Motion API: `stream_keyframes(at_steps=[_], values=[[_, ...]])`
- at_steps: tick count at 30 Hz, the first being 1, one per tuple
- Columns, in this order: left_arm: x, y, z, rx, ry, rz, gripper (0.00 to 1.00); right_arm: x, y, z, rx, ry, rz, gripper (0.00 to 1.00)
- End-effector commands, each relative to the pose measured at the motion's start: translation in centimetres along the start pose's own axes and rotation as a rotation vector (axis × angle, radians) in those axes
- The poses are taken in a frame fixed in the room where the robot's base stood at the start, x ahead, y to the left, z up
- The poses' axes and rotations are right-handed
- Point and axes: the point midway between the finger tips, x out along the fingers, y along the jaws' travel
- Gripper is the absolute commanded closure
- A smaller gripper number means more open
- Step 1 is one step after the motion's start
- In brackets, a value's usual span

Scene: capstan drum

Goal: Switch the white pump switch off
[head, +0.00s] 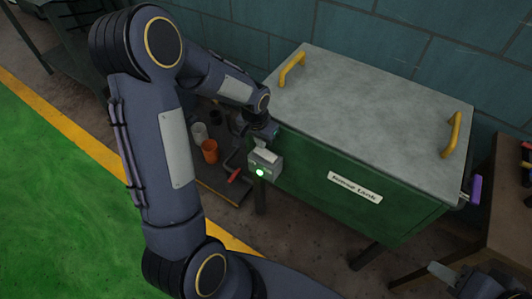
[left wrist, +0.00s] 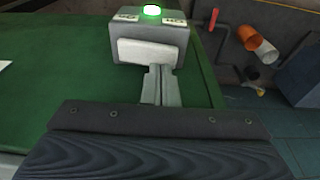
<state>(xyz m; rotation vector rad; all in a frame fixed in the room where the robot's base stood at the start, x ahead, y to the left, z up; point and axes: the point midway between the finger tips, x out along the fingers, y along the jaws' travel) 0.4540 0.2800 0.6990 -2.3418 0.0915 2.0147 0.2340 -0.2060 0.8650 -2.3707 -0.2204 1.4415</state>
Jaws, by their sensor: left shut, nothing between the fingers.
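The white pump switch (head: 267,155) is a wide rocker on a small grey box on the front of the green tank, near its left corner. A green lamp (head: 260,172) on the box is lit. In the left wrist view the white switch (left wrist: 138,52) is large and the lamp (left wrist: 151,10) glows beyond it. My left gripper (left wrist: 160,72) is shut and empty, its fingertips right at the switch's near edge; I cannot tell whether they touch. In the head view my left wrist hides the fingers. My right gripper (head: 447,274) shows partly at the lower right; its jaws are unclear.
The tank's grey lid (head: 365,110) has two yellow handles (head: 292,69). A purple-handled lever (head: 475,189) sticks out at its right. A brown table stands at right.

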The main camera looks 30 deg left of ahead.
Motion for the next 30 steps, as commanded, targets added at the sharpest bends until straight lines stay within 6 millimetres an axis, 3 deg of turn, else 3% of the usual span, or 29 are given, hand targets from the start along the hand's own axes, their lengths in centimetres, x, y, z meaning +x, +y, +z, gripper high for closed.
stream_keyframes(at_steps=[14,30], values=[[0.4,0.0,0.1,0.0,-0.002,0.0,1.0,0.2,0.1,0.1,0.0,0.0,0.0,0.64],[-3.8,0.0,-0.6,0.0,0.0,0.0,1.0,-2.4,-1.1,-1.2,0.0,0.0,0.0,0.64]])
